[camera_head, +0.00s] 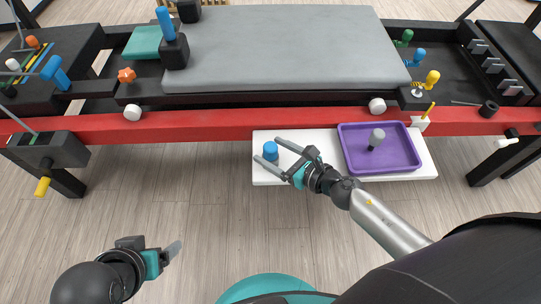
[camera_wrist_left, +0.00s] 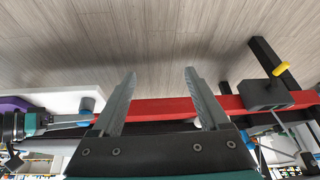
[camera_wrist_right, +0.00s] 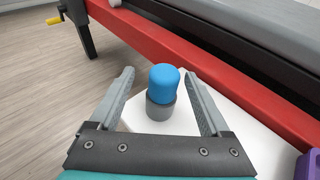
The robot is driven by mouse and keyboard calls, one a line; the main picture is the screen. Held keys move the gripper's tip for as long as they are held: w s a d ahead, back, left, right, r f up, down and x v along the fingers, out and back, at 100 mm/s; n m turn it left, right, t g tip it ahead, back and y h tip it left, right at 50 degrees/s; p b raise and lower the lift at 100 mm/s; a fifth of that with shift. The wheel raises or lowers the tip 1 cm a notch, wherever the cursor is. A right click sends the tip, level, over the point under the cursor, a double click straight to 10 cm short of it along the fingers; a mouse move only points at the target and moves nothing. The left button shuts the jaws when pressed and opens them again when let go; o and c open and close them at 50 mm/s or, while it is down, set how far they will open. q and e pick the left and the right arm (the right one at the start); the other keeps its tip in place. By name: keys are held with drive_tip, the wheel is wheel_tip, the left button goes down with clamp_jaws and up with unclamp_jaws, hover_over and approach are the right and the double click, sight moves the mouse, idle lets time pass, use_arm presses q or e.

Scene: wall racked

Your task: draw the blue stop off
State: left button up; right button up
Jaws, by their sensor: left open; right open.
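The blue stop (camera_head: 270,148) is a rounded blue cap on a grey cylinder, upright at the left end of a white board (camera_head: 322,138). In the right wrist view the blue stop (camera_wrist_right: 164,78) stands between and a little beyond the fingertips, with its grey lower part (camera_wrist_right: 160,110) on the white surface. My right gripper (camera_head: 267,152) is open, with a finger on each side of the stop; I cannot tell whether either touches it. My left gripper (camera_head: 174,251) is open and empty, low over the floor at the left; its spread fingers show in the left wrist view (camera_wrist_left: 160,78).
A purple tray (camera_head: 349,158) on the board's right holds a grey peg (camera_head: 376,139). A red beam (camera_head: 220,122) runs behind the board, below a rack with a grey padded top (camera_head: 280,50). Other blue handles (camera_head: 165,22) stand on the rack. The floor before the beam is clear.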

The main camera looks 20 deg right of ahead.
drive_tip(key=shift+w+a+f+b, duration=0.2)
drive_tip(key=shift+w+f+b, duration=0.15)
drive_tip(key=shift+w, duration=0.25)
drive_tip(key=shift+w+a+f+b, duration=0.2)
drive_tip(key=shift+w+f, duration=0.2)
drive_tip(key=shift+w, duration=0.15)
drive_tip(key=shift+x, duration=1.05)
use_arm(q)
drive_tip(key=w+d+t, duration=0.1)
drive_tip(key=w+d+f+t+h, duration=0.1)
drive_tip(key=w+d, duration=0.1)
drive_tip(key=shift+w+d+m+t+h, duration=0.1)
drive_tip(key=shift+d+m+t+h, duration=0.2)
drive_tip(key=shift+t, duration=0.1)
drive_tip(key=shift+a, duration=0.1)
use_arm(e)
drive_tip(key=shift+d, duration=0.1)
clamp_jaws()
